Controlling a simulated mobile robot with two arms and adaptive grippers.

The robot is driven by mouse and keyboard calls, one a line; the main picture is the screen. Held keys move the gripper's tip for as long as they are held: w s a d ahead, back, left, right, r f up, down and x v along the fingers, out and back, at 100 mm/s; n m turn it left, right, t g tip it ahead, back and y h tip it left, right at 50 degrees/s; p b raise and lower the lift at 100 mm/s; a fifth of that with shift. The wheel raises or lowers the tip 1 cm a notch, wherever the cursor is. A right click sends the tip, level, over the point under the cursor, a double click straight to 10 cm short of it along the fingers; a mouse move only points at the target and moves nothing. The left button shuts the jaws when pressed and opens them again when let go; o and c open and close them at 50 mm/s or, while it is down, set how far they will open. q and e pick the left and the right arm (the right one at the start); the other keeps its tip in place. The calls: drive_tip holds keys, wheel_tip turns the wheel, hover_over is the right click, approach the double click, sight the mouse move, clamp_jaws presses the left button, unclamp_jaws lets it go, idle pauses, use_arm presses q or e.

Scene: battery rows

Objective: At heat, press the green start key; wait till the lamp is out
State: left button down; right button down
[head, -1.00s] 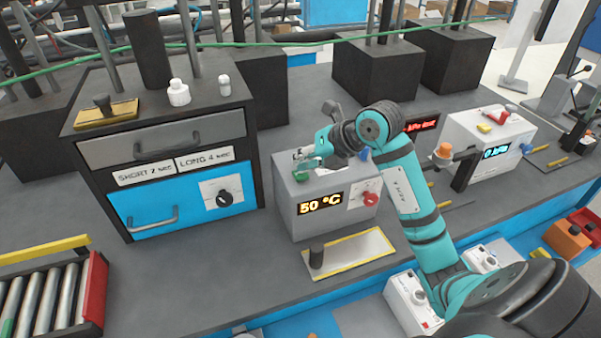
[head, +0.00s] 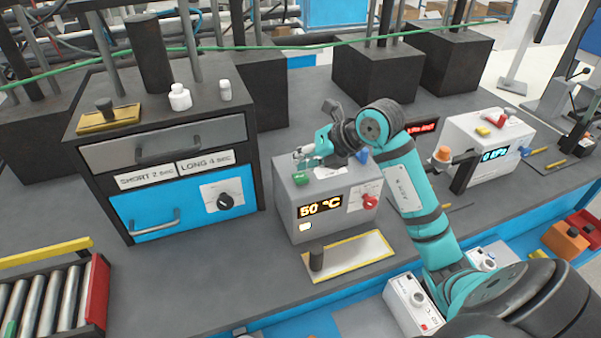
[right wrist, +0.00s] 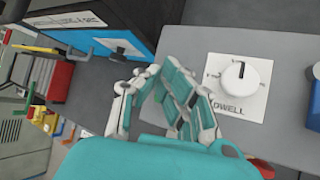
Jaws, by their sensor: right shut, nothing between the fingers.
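The heat station is a grey box (head: 285,205) whose display (head: 321,206) reads 50 °C. A small lamp (head: 305,226) below the display glows pale yellow. The green key (head: 301,179) is on the box top at the left. My right gripper (head: 303,154) is shut and empty, a little above and behind the green key, apart from it. My left gripper is out of view.
A red knob (head: 369,201) is on the box front and a blue key (head: 362,156) on its top. A yellow-edged plate (head: 355,250) with a dark post lies in front. A drawer cabinet (head: 190,185) stands left. A kPa station (head: 490,140) stands right.

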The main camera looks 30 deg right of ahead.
sight(302, 174)
wheel_tip(302, 174, up, 5)
drive_tip(key=p, duration=0.3)
drive_tip(key=shift+p, duration=0.4)
idle(0.4)
